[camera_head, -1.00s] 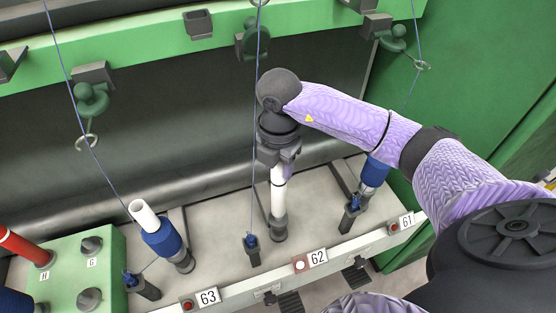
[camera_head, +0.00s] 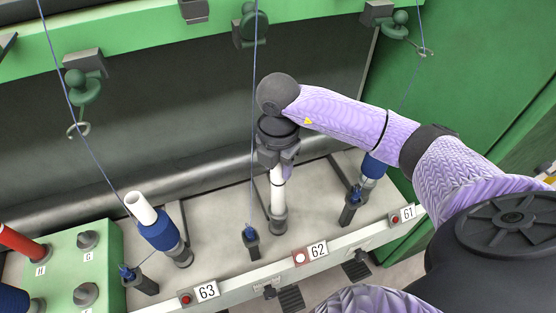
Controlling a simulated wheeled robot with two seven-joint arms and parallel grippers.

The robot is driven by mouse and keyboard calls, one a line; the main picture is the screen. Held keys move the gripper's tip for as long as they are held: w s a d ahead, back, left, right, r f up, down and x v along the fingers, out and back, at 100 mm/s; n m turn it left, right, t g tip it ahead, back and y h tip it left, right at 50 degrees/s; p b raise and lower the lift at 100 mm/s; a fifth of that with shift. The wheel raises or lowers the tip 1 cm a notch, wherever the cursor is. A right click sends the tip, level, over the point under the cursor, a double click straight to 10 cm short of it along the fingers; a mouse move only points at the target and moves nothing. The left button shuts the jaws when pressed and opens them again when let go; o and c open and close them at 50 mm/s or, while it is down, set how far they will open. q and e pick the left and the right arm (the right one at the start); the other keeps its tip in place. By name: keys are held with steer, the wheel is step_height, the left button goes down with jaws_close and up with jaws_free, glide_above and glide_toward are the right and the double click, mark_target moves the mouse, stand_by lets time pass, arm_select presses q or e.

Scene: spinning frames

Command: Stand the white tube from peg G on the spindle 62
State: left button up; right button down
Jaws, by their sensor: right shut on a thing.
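A white tube (camera_head: 277,190) stands upright at spindle 62 (camera_head: 278,224), behind the label 62 (camera_head: 317,250). The tube's lower end meets the dark spindle base. My right gripper (camera_head: 277,158) is shut on the tube's upper part from above, hiding its top. Peg G (camera_head: 87,240) on the green block at the left is bare. My left gripper is not in view.
A tube with blue yarn (camera_head: 159,232) stands at position 63, and another blue one (camera_head: 373,168) at 61. A red tube (camera_head: 18,243) is on peg H. Thin blue yarns hang down, one (camera_head: 253,120) close left of my right gripper.

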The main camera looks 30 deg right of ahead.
steer(key=shift+c, duration=1)
jaws_free()
steer(key=shift+r, duration=0.1)
step_height(320, 180, up, 9)
steer(key=p, duration=0.3)
steer(key=shift+r, duration=0.4)
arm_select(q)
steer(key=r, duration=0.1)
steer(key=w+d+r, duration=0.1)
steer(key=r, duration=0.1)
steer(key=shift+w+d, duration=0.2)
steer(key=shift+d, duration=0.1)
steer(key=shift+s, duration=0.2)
